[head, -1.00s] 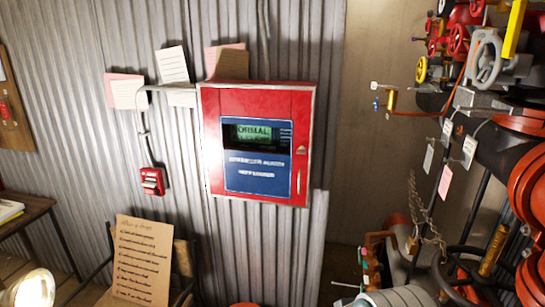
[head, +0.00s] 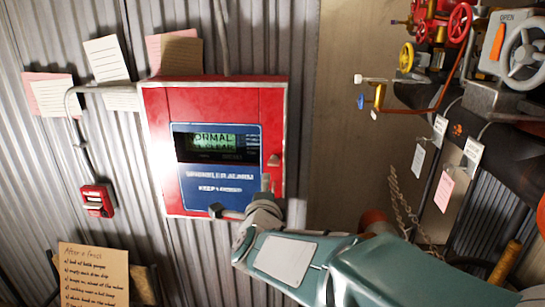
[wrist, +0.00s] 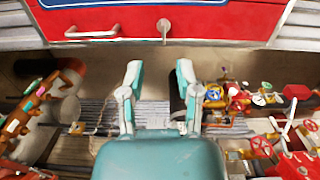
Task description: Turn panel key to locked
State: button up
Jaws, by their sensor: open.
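The red alarm panel (head: 222,95) hangs on the corrugated wall, with a blue face (head: 215,168) reading "SPRINKLER ALARM, KEEP LOCKED" and a green display (head: 208,141) reading "NORMAL". The small metal key (head: 273,160) is at its right side. In the wrist view the key (wrist: 163,28) is on the red surface at the top centre, and a silver bar handle (wrist: 92,33) is to its left. My gripper (head: 240,196) is in front of the panel's lower right part, below the key. In the wrist view my gripper (wrist: 160,77) is open and empty, its fingers apart from the key.
A small red pull box (head: 97,200) and paper notes (head: 105,60) are on the wall left of the panel. A handwritten sheet (head: 93,275) is at lower left. Pipes, valve wheels (head: 523,55) and hanging tags (head: 444,190) crowd the right. Bare wall lies between.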

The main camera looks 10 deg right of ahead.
aim_at(273, 161)
jog(key=shift+m+h, duration=0.3)
jog(key=shift+m, duration=0.2)
jog(key=x, duration=1.1)
jog(key=shift+w+d, duration=0.2)
jog(key=shift+d, duration=0.1)
grip_shut()
